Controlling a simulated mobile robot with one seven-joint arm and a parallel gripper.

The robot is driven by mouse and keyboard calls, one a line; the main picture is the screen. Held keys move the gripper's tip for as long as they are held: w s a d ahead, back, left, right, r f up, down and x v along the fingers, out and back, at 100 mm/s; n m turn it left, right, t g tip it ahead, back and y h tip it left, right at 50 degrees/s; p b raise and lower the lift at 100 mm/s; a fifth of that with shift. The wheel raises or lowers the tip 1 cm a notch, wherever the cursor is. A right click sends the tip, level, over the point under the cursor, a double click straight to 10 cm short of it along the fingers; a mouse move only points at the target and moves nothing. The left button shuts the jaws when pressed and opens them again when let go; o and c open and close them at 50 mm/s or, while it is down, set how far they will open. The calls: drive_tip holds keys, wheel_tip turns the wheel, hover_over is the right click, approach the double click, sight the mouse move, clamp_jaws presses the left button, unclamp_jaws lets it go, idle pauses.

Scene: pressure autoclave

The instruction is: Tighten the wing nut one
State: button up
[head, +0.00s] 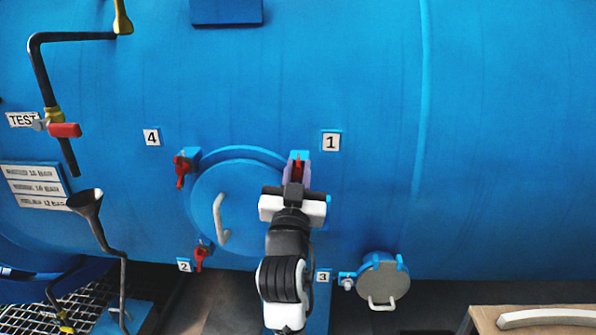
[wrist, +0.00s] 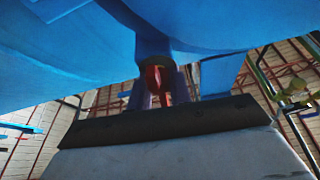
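The red wing nut one (head: 298,168) sits on the upper right rim of the round blue hatch (head: 238,190), just left of the label 1 (head: 331,142). My gripper (head: 297,170) reaches up to it, with its purple fingers on either side of the nut. In the wrist view the red nut (wrist: 157,84) shows between the two fingers (wrist: 160,92), below a blue lug. The fingers are close beside the nut; whether they press on it I cannot tell. My wrist hides part of the hatch's right side.
Other red wing nuts sit by label 4 (head: 181,170) and label 2 (head: 200,255). The hatch has a white handle (head: 220,218). A small round port (head: 383,284) is at lower right. Black pipes and a funnel (head: 86,203) stand at left. The vessel wall right of label 1 is clear.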

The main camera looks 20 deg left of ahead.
clamp_jaws()
